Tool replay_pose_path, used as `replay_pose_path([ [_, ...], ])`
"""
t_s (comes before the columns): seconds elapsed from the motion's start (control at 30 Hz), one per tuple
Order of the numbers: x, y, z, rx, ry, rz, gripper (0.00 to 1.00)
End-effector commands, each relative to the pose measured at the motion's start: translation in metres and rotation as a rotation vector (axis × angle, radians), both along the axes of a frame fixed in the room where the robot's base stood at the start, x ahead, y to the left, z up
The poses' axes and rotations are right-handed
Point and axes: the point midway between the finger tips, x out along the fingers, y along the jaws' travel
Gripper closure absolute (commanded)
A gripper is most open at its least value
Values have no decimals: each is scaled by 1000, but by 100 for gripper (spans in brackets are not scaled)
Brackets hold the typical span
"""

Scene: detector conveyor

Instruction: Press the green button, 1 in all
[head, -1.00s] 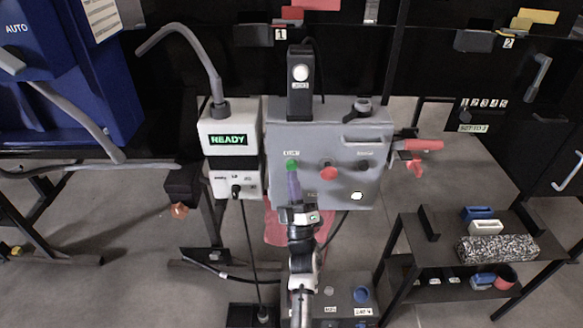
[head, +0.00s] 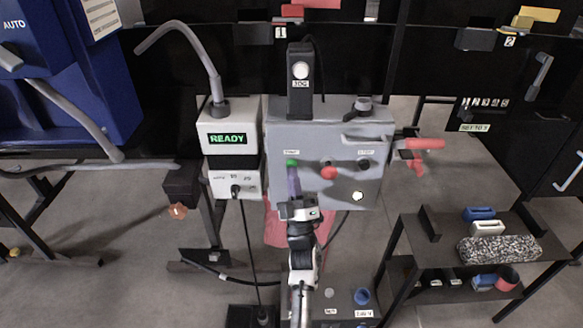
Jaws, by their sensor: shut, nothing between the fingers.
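The green button (head: 292,163) sits on the upper left of the grey control box's front face, below a small white label. My gripper (head: 294,178) is shut and empty, with its purplish fingers pointing up at the button from just below it. The fingertips overlap the button's lower edge in the picture. I cannot tell whether they touch it.
The grey control box (head: 350,190) also carries a red button (head: 328,172), a dark knob (head: 363,164) and a red-handled lever (head: 425,143). A white box reading READY (head: 228,138) stands at its left. A black shelf (head: 440,262) stands at lower right.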

Motion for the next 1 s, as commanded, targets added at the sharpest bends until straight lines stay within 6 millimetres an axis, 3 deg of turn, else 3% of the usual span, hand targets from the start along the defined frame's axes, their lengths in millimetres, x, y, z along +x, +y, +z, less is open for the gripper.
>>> replay_pose_path([
  [0.73, 6, 0, 0, 0, 1, 0, 100],
  [1.0, -2, 0, 0, 1, 2, -1, 100],
])
